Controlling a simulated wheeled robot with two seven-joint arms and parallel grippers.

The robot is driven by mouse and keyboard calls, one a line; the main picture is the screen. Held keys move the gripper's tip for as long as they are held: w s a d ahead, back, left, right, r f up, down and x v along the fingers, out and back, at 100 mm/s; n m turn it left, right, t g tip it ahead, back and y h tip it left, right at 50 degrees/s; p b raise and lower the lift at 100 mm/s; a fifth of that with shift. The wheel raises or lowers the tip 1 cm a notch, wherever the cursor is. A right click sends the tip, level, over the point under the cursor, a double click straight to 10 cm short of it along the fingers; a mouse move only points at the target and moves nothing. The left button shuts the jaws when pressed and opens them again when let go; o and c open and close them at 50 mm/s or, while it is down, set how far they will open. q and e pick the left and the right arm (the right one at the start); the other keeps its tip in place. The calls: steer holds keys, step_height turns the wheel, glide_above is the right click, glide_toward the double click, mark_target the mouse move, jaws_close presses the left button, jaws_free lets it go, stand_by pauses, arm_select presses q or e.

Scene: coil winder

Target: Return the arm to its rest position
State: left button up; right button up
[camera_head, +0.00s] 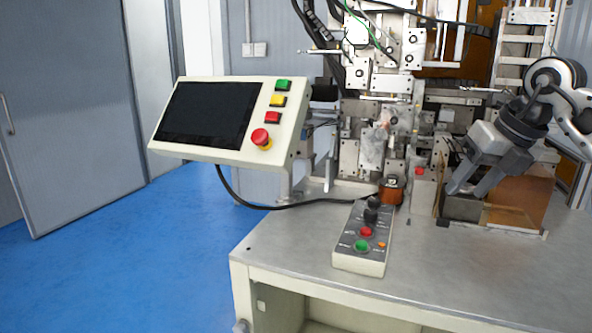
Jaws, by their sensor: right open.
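My right gripper (468,188) is at the right of the head view, its arm coming in from the right edge. Its grey fingers point down and to the left, just above and in front of a brown box-like holder (525,196) on the machine table. The fingers are apart, and I see nothing held between them. Whether they touch the holder I cannot tell. My left gripper is not in view.
The coil winder (378,150) stands at the back of the grey table (440,262). A screen panel (208,115) with an emergency stop (260,137) juts out left. A button box (362,245) sits near the front edge. Blue floor (130,255) is clear at left.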

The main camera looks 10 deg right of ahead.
steer(key=s+a+f+m+y, duration=0.15)
steer(key=a+f+y, duration=0.3)
steer(key=a, duration=0.55)
steer(key=s+a+f+y, duration=0.2)
steer(key=a+f+y, duration=0.3)
steer(key=a, duration=0.4)
steer(key=s+a+f+y, duration=0.1)
steer(key=a+f+y, duration=0.2)
steer(key=a+y, duration=0.55)
steer(key=s+d+f+m+t+h, duration=0.2)
steer(key=f+m+t+h, duration=0.4)
steer(key=m, duration=0.6)
steer(key=s+d+f+m+t+h, duration=0.1)
steer(key=d+f+m+t+h, duration=0.1)
steer(key=f+m+t+h, duration=0.7)
steer(key=s+d+f+m+g+h, duration=0.2)
steer(key=s+f+m+g, duration=0.7)
steer(key=s+f, duration=0.5)
steer(key=shift+s+f+m, duration=0.15)
steer(key=shift+s+m, duration=0.5)
steer(key=shift+m, duration=0.3)
